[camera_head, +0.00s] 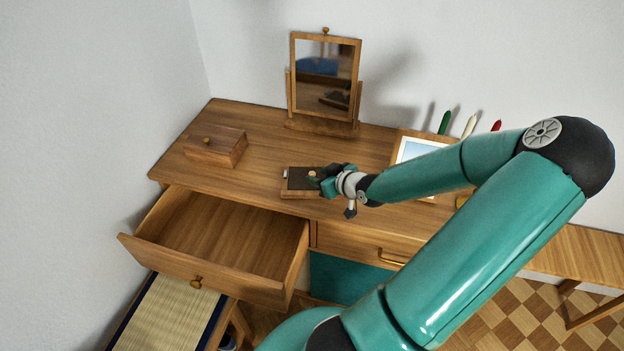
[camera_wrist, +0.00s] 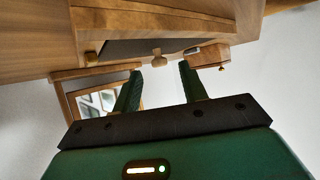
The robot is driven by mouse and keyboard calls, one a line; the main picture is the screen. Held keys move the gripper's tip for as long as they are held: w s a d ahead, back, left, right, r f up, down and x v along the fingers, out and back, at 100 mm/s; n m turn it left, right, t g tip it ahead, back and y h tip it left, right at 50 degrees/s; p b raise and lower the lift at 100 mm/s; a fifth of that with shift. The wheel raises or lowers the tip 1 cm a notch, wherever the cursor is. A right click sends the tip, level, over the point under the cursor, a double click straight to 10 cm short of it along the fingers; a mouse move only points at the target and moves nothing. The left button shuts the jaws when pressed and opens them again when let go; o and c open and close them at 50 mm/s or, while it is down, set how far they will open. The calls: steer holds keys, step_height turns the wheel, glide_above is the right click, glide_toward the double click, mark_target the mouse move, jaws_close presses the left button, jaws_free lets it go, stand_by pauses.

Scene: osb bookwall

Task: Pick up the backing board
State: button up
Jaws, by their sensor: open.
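The backing board looks to be the dark flat panel (camera_head: 301,181) with a small pale wooden knob, lying on a light wooden piece on the desk. In the wrist view the dark panel (camera_wrist: 125,47) and its knob (camera_wrist: 156,55) show just beyond my fingertips. My gripper (camera_head: 322,183) is at the panel's right side in the head view and hides part of it. In the wrist view my gripper (camera_wrist: 160,71) is open, with the knob in line with the gap. I cannot tell whether the fingers touch it.
A wooden box (camera_head: 215,147) stands at the desk's left. A tilting mirror (camera_head: 325,75) stands at the back. A framed picture (camera_head: 418,150) is right of the gripper, partly behind my arm. The left drawer (camera_head: 200,235) is pulled out and empty. Bare desktop (camera_head: 262,150) lies between box and panel.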

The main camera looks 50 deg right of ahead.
steer(key=shift+x, duration=1.35)
steer(key=shift+c, duration=0.4)
jaws_close()
steer(key=shift+r, duration=0.35)
